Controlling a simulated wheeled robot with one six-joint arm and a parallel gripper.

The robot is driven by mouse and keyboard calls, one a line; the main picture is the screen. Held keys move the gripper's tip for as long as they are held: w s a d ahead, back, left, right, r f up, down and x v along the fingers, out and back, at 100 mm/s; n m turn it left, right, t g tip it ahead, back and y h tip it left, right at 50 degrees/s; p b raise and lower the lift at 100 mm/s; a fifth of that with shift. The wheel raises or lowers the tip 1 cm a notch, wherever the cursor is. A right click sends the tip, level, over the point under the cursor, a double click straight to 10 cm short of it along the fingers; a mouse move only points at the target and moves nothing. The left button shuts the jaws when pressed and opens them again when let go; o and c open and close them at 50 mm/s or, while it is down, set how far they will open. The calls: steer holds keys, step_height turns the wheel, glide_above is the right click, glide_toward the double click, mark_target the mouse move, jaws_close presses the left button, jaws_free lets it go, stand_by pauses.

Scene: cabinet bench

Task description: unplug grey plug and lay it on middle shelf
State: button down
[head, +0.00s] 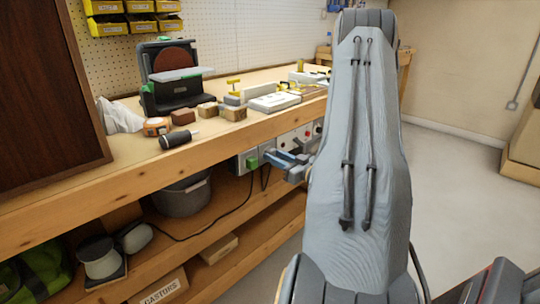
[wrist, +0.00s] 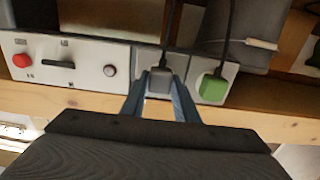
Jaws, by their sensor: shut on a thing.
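In the wrist view, the grey plug (wrist: 160,81) is between the two blue-grey fingers of my gripper (wrist: 160,98), which is shut on it. The plug is against the white socket panel (wrist: 138,58), and its dark cord runs up from it. I cannot tell whether it is fully seated. In the head view, my gripper (head: 287,161) is at the panel under the bench's front edge; the grey plug is not clearly visible there. A wooden shelf (head: 215,228) runs below the bench top.
A green plug (wrist: 213,88) sits just right of the grey one; it also shows in the head view (head: 251,162). A grey bucket (head: 184,195), a spool (head: 99,259) and small boxes (head: 219,248) are under the bench. Tools crowd the bench top (head: 130,170).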

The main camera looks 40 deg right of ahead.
steer(key=s+p, duration=0.2)
steer(key=s, duration=0.4)
steer(key=shift+d+p, duration=0.2)
steer(key=shift+p, duration=0.1)
stand_by(0.8)
stand_by(0.4)
step_height(320, 180, down, 16)
steer(key=b, duration=0.7)
steer(key=shift+f, duration=0.15)
stand_by(1.6)
steer(key=shift+w, duration=0.15)
steer(key=shift+w+a+b, duration=0.2)
steer(key=shift+w+b, duration=0.2)
steer(key=shift+w, duration=2.2)
steer(key=shift+w+a+b, duration=0.25)
steer(key=shift+w+b, duration=0.1)
steer(key=shift+w, duration=2.3)
steer(key=shift+w+a+b, duration=0.2)
steer(key=shift+w+b, duration=0.2)
steer(key=shift+w, duration=2.2)
